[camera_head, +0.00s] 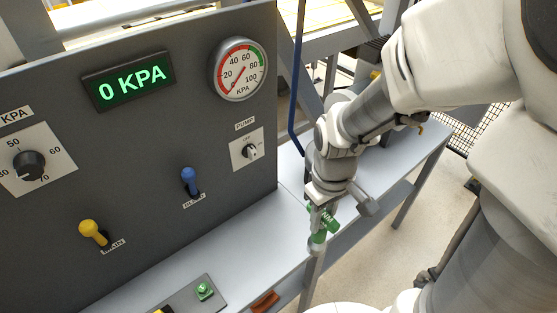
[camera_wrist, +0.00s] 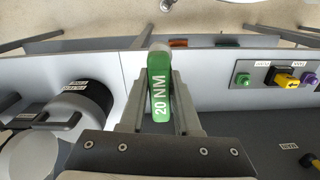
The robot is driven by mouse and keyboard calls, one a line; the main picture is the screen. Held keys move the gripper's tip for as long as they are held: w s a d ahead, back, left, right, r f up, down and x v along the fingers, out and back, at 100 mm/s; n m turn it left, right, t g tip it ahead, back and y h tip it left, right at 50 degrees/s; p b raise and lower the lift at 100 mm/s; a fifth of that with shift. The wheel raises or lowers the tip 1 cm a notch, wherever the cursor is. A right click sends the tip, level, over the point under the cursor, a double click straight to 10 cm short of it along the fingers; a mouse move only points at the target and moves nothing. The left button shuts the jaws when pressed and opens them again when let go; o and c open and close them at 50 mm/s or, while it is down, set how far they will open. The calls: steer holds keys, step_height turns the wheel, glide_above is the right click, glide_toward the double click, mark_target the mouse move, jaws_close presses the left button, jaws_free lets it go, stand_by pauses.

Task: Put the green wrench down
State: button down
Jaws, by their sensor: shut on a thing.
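The green wrench (camera_head: 319,237) is in my gripper (camera_head: 321,207), near the front edge of the grey bench in the head view. In the wrist view, the wrench's green body (camera_wrist: 158,88) reads "20 NM" and stands between the two fingers of my gripper (camera_wrist: 160,98). The fingers are shut on it. Its far end points past the bench edge toward the floor side. The head view does not show clearly whether the wrench touches the bench (camera_head: 232,250).
An upright dark control panel (camera_head: 140,180) with gauge, levers and knobs stands to the left. A small plate with a green button (camera_head: 204,290) lies on the bench. An orange item (camera_head: 264,302) is at the front edge. A dark cylinder with handles (camera_wrist: 85,108) stands left in the wrist view.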

steer(key=w+a+f, duration=0.7)
steer(key=a+f, duration=0.1)
steer(key=f, duration=0.3)
steer(key=shift+w+a, duration=0.3)
steer(key=shift+a, duration=0.05)
steer(key=shift+f+b, duration=0.15)
steer(key=shift+b, duration=0.25)
steer(key=c, duration=0.6)
jaws_free()
